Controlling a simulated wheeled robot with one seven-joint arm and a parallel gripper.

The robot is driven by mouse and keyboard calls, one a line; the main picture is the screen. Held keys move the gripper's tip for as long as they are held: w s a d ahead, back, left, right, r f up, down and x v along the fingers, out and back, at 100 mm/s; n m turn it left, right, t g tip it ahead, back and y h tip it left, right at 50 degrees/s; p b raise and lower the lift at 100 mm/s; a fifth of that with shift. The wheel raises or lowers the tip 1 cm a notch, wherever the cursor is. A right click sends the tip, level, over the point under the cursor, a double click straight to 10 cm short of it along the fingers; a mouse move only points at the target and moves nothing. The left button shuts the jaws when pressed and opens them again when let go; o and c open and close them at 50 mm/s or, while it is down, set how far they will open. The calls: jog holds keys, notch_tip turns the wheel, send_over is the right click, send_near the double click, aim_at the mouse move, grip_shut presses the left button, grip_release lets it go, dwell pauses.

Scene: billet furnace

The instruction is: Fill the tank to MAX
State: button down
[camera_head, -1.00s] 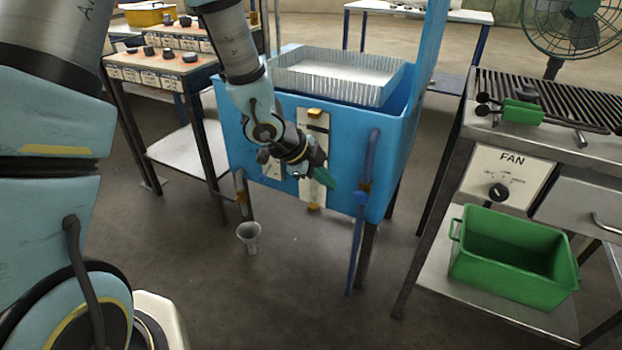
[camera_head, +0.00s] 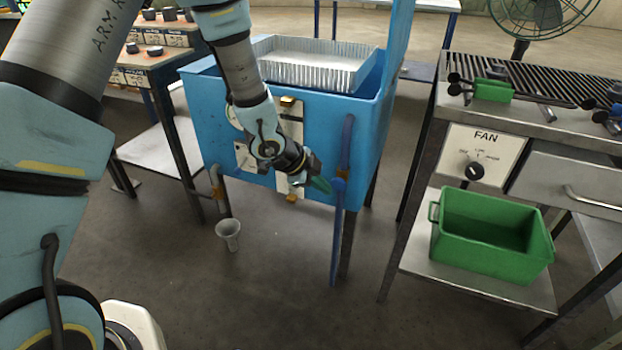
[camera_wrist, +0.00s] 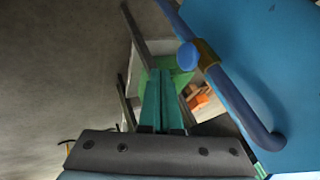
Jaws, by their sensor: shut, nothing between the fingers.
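The blue tank (camera_head: 215,110) stands on legs in the middle of the head view. A pale upright gauge strip (camera_head: 292,125) with yellow end fittings is on its front, partly hidden by my arm; I cannot read its level. A blue pipe (camera_head: 347,140) with a brass-coloured collar (camera_head: 342,173) runs down the tank's right front. In the wrist view the pipe (camera_wrist: 238,100), collar (camera_wrist: 207,54) and a round blue end (camera_wrist: 187,56) lie right of my fingers. My gripper (camera_head: 324,184), with teal fingers (camera_wrist: 163,100), is shut and empty, left of the pipe, apparently not touching it.
A grey pipe (camera_head: 216,188) is at the tank's left, above a funnel (camera_head: 228,232) near the floor. A corrugated metal tray (camera_head: 310,65) is on top. A steel bench with a FAN knob (camera_head: 474,171) and green bin (camera_head: 490,235) stands right. Floor between is clear.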

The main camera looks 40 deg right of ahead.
aim_at(340, 187)
jog(key=shift+w+d+f+p, duration=0.15)
jog(key=shift+w+d+p, duration=0.15)
jog(key=shift+d, duration=0.4)
jog(key=shift+w+d+f+p, duration=0.15)
jog(key=shift+w+d, duration=0.25)
jog(key=shift+d, duration=0.25)
jog(key=shift+w+d+f+p, duration=0.15)
jog(key=shift+w+d+p, duration=0.15)
jog(key=shift+d, duration=0.4)
